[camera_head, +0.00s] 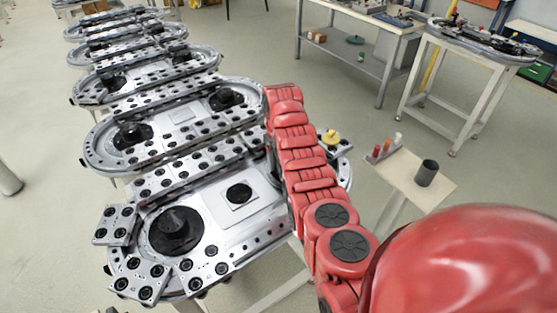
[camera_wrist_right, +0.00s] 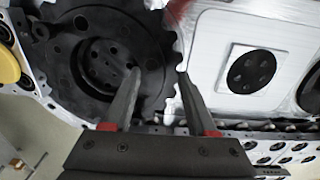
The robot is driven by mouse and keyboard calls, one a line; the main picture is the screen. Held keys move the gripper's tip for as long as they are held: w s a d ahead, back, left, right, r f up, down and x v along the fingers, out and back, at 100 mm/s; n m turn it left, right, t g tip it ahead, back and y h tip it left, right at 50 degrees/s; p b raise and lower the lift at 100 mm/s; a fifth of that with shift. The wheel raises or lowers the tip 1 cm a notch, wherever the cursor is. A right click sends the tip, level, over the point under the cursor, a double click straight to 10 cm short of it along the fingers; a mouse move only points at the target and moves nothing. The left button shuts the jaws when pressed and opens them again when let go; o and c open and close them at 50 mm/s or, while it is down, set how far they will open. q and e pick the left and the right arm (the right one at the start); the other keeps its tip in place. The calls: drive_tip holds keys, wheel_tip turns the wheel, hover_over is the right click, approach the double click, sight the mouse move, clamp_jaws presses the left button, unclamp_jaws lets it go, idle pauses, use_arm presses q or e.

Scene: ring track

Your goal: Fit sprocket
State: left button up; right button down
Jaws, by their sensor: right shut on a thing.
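A black toothed sprocket (camera_wrist_right: 72,78) fills the upper left of the right wrist view, over the rounded end of the nearest ring track. My right gripper (camera_wrist_right: 158,74) is shut on the sprocket, its two fingers apart with the sprocket's rim between them. I cannot tell whether the sprocket is seated or held slightly above. In the head view my red right arm hides this gripper and sprocket. The nearest ring track (camera_head: 215,215) has another black wheel (camera_head: 175,230) at its left end. My left gripper is not in view.
A yellow knob (camera_head: 331,137) stands at the track's right end, also seen in the wrist view (camera_wrist_right: 8,66). A small stand (camera_head: 440,190) to the right holds a dark cup (camera_head: 427,173) and small coloured pieces. More ring tracks (camera_head: 175,135) line up behind.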

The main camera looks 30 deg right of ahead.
drive_tip(key=shift+f, duration=0.15)
drive_tip(key=shift+r, duration=0.4)
drive_tip(key=shift+c, duration=0.6)
unclamp_jaws()
drive_tip(key=shift+b, duration=0.3)
